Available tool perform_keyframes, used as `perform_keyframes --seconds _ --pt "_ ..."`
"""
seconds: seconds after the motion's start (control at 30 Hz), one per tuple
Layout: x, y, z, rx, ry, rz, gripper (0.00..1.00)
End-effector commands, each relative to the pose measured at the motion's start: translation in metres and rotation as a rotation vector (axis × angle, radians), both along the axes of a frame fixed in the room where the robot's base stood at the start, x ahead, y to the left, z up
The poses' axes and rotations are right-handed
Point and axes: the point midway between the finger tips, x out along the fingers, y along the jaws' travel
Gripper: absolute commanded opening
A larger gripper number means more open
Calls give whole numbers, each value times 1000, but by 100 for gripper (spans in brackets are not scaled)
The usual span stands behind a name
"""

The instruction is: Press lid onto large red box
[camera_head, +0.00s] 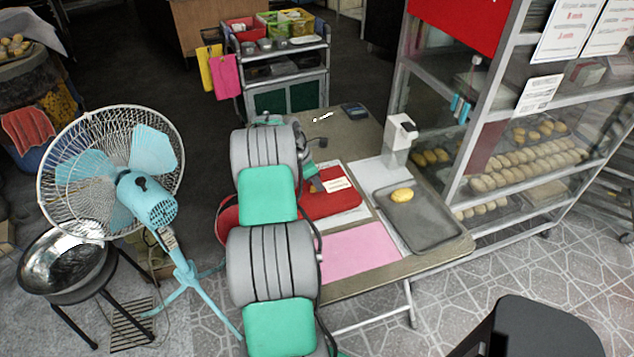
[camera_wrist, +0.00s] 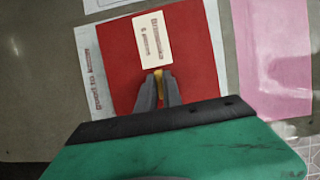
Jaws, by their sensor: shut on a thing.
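In the wrist view a flat red square panel (camera_wrist: 190,60) with a white printed label (camera_wrist: 154,38) lies below my gripper (camera_wrist: 159,88). It seems to be the red box's top or lid; I cannot tell lid from box, nor any gap between them. My two dark fingers are shut on a small yellow piece (camera_wrist: 158,76) over the middle of the panel, just below the label. In the head view the red panel (camera_head: 338,201) lies on the table, partly hidden by my arm. My fingers cannot be made out there.
A pink sheet (camera_head: 360,252) lies beside the red panel on the table. A grey tray (camera_head: 425,225) with a yellow bun (camera_head: 402,195) and a white dispenser (camera_head: 398,140) stand to the right. A glass bread cabinet (camera_head: 520,150) stands beyond. A fan (camera_head: 150,200) is at left.

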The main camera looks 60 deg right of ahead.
Motion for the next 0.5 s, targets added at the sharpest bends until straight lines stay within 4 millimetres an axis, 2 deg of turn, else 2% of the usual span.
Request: perform_keyframes --seconds 0.13,0.17,0.2,0.43,0.5 --pt "0 0 0 0 0 0 0" --pt "0 0 0 -1 -1 0 12" --pt "0 0 0 -1 -1 0 15" --pt "0 0 0 -1 -1 0 34" --pt "0 0 0 -1 -1 0 35"
